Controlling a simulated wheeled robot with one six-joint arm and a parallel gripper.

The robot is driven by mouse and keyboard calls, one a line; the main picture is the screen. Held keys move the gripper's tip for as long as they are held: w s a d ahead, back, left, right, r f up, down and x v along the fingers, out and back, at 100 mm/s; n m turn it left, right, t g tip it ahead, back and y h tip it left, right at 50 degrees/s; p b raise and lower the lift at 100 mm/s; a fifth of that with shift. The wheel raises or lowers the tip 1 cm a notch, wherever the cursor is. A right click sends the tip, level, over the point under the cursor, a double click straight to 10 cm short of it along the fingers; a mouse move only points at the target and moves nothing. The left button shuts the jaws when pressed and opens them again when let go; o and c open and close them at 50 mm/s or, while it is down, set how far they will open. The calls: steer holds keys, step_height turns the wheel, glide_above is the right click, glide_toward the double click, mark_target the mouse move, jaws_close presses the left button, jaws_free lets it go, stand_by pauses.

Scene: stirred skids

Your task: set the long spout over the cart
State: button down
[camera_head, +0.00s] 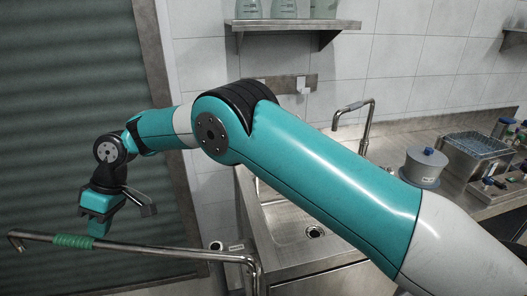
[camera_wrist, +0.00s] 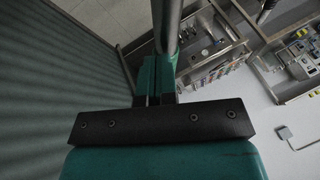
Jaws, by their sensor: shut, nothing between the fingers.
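The long spout (camera_head: 150,248) is a thin metal tube with a green grip (camera_head: 72,241) near its hooked left end. It runs across the lower left of the head view and bends down at the right. My gripper (camera_head: 99,229) is shut and empty, its fingertips by the right end of the green grip. I cannot tell whether they touch the tube. In the wrist view, the shut fingers (camera_wrist: 157,75) point at the tube (camera_wrist: 167,25), which runs up out of the picture. I cannot identify the cart with certainty in either view.
A steel sink (camera_head: 315,232) with a tap (camera_head: 366,120) stands behind my arm. A grey lidded pot (camera_head: 424,166) and a metal rack (camera_head: 480,152) are on the right-hand counter. A ribbed shutter (camera_head: 70,120) closes the left side. The wrist view shows open pale floor (camera_wrist: 255,115).

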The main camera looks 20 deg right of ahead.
steer(key=s+a+n+g+h+b, duration=0.1)
steer(key=s+a+n+b, duration=0.2)
steer(key=s, duration=0.7)
steer(key=s+a+n+g+h+b, duration=0.1)
steer(key=s+a+n+g+b, duration=0.2)
steer(key=s, duration=0.8)
steer(key=s+d+n+h+b, duration=0.1)
steer(key=s+d+n+b, duration=0.2)
steer(key=s, duration=0.5)
steer(key=s+d+n+h+b, duration=0.2)
steer(key=s+d+n+b, duration=0.1)
steer(key=s, duration=0.5)
steer(key=shift+s+d+f+n+h, duration=0.15)
steer(key=shift+s+d+n+h, duration=0.15)
steer(key=shift+d+n, duration=0.65)
